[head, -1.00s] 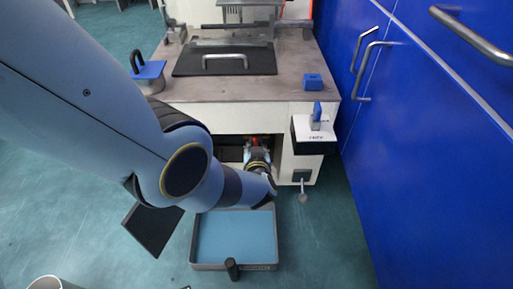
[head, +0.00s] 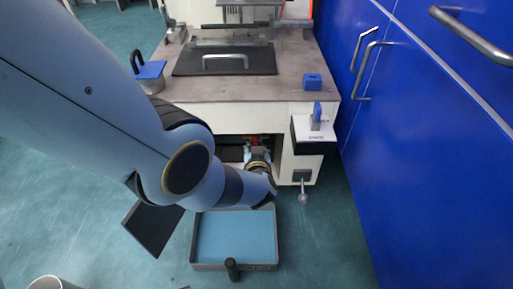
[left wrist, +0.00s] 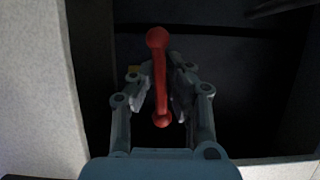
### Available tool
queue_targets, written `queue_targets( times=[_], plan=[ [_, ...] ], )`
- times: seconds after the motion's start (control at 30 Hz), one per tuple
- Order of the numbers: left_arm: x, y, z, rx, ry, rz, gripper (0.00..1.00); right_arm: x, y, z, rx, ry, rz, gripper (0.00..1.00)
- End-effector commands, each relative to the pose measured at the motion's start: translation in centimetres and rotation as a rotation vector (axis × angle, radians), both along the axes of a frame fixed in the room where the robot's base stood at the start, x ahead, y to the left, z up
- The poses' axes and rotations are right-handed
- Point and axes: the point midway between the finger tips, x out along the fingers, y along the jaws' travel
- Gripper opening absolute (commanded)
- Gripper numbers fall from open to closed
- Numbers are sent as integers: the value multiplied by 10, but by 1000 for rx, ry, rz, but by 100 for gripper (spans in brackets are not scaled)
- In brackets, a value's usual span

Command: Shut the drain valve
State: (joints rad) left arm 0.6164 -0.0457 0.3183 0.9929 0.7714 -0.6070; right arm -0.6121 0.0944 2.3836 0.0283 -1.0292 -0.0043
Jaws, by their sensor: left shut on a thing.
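The drain valve shows as a red lever (left wrist: 159,80) with rounded ends in the left wrist view, inside a dark opening. It lies nearly lengthwise in that picture, between my left gripper's fingers (left wrist: 161,88). In the head view my left gripper (head: 257,152) reaches into the opening at the front of the machine, and only a bit of red (head: 257,138) shows beyond it. The gripper is shut on the red lever. The valve's body is hidden in the dark. My right gripper is not in view.
A grey tray (head: 194,240) with a blue floor and a dark handle lies below the opening. A lever with a round knob (head: 303,197) hangs at the machine's front right. Blue cabinets (head: 420,130) close off the right side. Pale walls edge the opening.

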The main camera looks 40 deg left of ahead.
Motion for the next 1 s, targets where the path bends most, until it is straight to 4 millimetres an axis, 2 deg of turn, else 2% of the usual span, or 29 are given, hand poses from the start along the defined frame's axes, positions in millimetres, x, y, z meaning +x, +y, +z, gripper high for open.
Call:
queue_targets(
  times=[0.47,0.5,0.63,1.0],
  plan=[
    [-1,-1,-1,-2,4,-1,0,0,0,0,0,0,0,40],
    [-1,-1,-1,-2,4,-1,17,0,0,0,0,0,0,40],
    [-1,-1,-1,-2,2,0,34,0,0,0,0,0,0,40],
    [-2,-2,0,-1,-1,0,35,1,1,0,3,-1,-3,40]
  ],
)
